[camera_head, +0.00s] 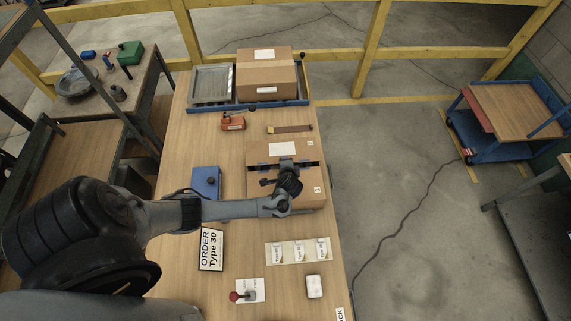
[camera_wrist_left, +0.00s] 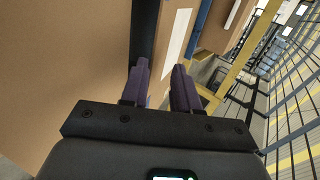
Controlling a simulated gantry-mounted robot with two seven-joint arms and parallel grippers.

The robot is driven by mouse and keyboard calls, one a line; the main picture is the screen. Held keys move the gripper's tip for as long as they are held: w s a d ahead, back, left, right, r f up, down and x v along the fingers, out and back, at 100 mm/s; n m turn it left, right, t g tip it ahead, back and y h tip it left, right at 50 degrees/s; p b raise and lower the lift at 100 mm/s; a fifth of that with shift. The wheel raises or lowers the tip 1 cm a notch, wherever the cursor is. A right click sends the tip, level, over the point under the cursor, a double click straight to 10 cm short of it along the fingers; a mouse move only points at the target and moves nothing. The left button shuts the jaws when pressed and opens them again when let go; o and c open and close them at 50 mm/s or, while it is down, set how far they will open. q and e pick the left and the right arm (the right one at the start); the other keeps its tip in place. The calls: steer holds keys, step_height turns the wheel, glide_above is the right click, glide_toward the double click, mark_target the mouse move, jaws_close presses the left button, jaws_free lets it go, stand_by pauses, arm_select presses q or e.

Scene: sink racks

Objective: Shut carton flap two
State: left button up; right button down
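The brown carton (camera_head: 285,149) stands on the wooden table, with a white label on its far top panel. A dark gap (camera_head: 311,164) runs across its top, and the near part (camera_head: 313,189) lies partly under my arm. My left gripper (camera_head: 287,164) is over the middle of the carton. In the left wrist view its two dark fingers (camera_wrist_left: 160,76) stand apart, with nothing clearly held between them. That view also shows the dark gap (camera_wrist_left: 145,30) between two brown carton panels (camera_wrist_left: 70,70). Contact with a flap cannot be told. My right gripper is out of view.
A closed carton (camera_head: 266,76) and a grey tray (camera_head: 211,85) stand at the table's far end. An orange device (camera_head: 232,122) and a brown strip (camera_head: 289,129) lie beyond the carton. A blue box (camera_head: 206,181), an order sign (camera_head: 211,249) and a red-knobbed lever (camera_head: 240,296) are nearby.

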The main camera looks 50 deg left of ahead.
arm_select(q)
steer(key=shift+v, duration=1)
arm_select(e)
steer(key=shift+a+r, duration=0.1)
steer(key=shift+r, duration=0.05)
